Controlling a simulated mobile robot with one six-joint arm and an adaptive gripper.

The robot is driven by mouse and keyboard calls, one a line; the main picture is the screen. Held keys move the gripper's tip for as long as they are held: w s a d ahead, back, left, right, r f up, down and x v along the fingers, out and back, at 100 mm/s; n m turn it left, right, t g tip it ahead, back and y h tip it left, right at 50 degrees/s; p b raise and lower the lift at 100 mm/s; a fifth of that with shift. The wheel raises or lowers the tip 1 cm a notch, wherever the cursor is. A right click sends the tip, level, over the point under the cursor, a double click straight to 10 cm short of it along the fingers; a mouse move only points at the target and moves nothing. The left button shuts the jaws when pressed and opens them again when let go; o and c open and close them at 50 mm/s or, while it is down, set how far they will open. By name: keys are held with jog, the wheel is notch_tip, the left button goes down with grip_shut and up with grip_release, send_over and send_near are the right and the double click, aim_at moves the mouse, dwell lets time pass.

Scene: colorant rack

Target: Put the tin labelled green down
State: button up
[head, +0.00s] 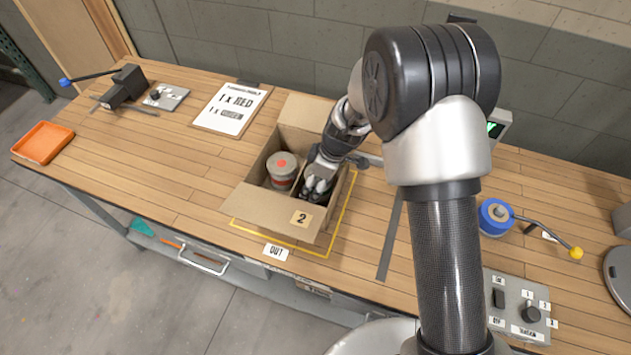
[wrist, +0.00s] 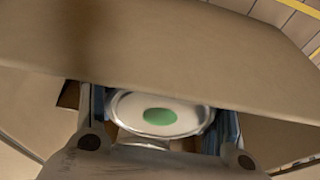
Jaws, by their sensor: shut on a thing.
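The tin labelled green (wrist: 160,115) shows in the wrist view as a pale round lid with a green spot, between the two fingers of my gripper. My gripper (head: 319,185) is shut on it and reaches down inside the right part of an open cardboard box (head: 256,205) marked 2. In the head view the green tin is mostly hidden by my gripper. A tin with a red spot (head: 282,170) stands upright in the left part of the same box. I cannot tell whether the green tin touches the box floor.
The box stands within a yellow outline by an OUT label (head: 276,251). A clipboard reading 1 x RED (head: 232,108) lies behind left. An orange tray (head: 43,142) is at far left. The left bench is mostly clear.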

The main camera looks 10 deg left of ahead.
jog(key=shift+f, duration=0.15)
jog(key=o, duration=1.4)
